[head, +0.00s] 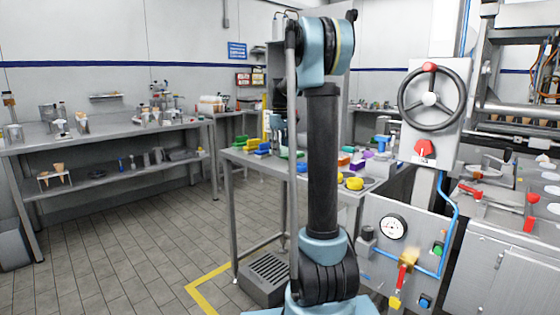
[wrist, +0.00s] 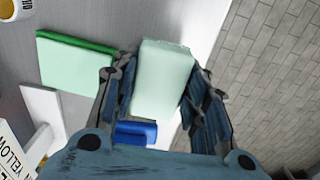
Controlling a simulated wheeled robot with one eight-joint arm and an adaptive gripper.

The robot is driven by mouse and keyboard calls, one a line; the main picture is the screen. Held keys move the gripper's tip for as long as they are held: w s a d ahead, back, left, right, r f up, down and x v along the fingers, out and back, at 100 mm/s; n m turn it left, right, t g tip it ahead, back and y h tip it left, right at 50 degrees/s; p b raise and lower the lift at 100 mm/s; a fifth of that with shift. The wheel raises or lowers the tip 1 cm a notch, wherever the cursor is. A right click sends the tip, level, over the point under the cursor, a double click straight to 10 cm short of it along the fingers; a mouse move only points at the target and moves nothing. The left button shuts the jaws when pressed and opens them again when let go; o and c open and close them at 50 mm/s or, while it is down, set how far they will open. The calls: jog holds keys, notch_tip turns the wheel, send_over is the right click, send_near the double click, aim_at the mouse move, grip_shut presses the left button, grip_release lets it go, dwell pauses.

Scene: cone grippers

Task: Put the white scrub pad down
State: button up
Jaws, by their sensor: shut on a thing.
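In the wrist view my gripper (wrist: 163,68) is shut on a pale, whitish-green block-shaped pad, the white scrub pad (wrist: 162,84). A finger lies along each of its long sides. The pad appears over the edge of a grey metal table (wrist: 95,22), with floor tiles to the right. Its height above the table cannot be told. In the head view my arm stands in front of the work table (head: 232,157), and the gripper and held pad cannot be made out.
A green-edged pad with a pale face (wrist: 75,65) lies left of my gripper. A blue block (wrist: 137,131) is just below the held pad. A white piece (wrist: 42,108) and a card reading YELLOW (wrist: 15,155) are at left, a yellow-rimmed cup (wrist: 10,9) at top left.

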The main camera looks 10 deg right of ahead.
aim_at(280, 164)
jog(key=shift+s+f, duration=0.1)
jog(key=shift+f, duration=2.05)
jog(key=o, duration=1.2)
notch_tip(280, 164, up, 12)
jog(key=shift+r, duration=0.1)
jog(key=s+f+m+t, duration=0.15)
jog(key=s+f, duration=0.25)
jog(key=s, duration=0.8)
jog(key=s+f+m, duration=0.2)
jog(key=s+f, duration=0.2)
jog(key=s, duration=0.9)
jog(key=s+f+m, duration=0.3)
jog(key=s+f, duration=1.5)
jog(key=f, duration=0.1)
jog(key=shift+s+t, duration=0.3)
jog(key=shift+t, duration=0.05)
